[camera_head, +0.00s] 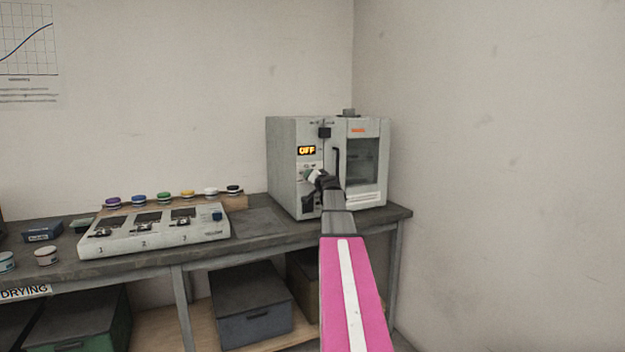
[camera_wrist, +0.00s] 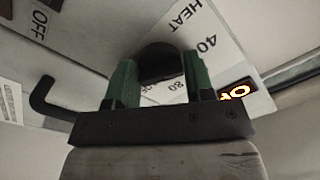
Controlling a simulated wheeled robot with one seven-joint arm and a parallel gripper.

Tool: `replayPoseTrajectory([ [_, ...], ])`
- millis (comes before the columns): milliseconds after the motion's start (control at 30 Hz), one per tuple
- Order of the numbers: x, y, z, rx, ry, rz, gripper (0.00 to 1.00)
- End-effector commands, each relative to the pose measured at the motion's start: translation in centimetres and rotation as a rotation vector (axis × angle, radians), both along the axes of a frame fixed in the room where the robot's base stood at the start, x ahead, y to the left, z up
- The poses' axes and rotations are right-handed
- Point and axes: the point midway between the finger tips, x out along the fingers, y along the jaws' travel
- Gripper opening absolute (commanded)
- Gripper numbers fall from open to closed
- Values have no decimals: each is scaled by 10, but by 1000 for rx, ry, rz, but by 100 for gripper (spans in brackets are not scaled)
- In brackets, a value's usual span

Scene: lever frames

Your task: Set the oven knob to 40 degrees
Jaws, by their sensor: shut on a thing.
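The grey oven (camera_head: 295,130) stands at the right end of the bench. Its lit display (camera_head: 307,150) reads OFF, and part of the display (camera_wrist: 237,91) shows in the wrist view. The round black oven knob (camera_wrist: 158,58) sits between the two green fingers of my gripper (camera_wrist: 158,72), which is shut on it. The panel around the knob carries the markings HEAT, 40 and 80; the rest of the scale is partly hidden. I cannot make out a pointer on the knob. In the head view my gripper (camera_head: 316,178) covers the knob.
A black door handle (camera_head: 337,165) stands out right of the panel; it is at the left in the wrist view (camera_wrist: 45,95). A black switch (camera_head: 324,132) is above the display. A three-station device (camera_head: 155,232) and several colored-lid jars (camera_head: 165,198) are left on the bench.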

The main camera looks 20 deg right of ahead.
Motion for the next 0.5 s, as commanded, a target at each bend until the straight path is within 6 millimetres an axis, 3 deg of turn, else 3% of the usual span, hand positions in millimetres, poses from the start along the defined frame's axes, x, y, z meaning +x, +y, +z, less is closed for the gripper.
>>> replayPoseTrajectory([
  [167,-1,-2,-1,-3,1,-4,25],
  [200,-1,-2,-1,-3,1,-4,58],
  [267,-1,-2,-1,-2,1,-4,72],
  [500,0,-1,0,0,0,-3,72],
])
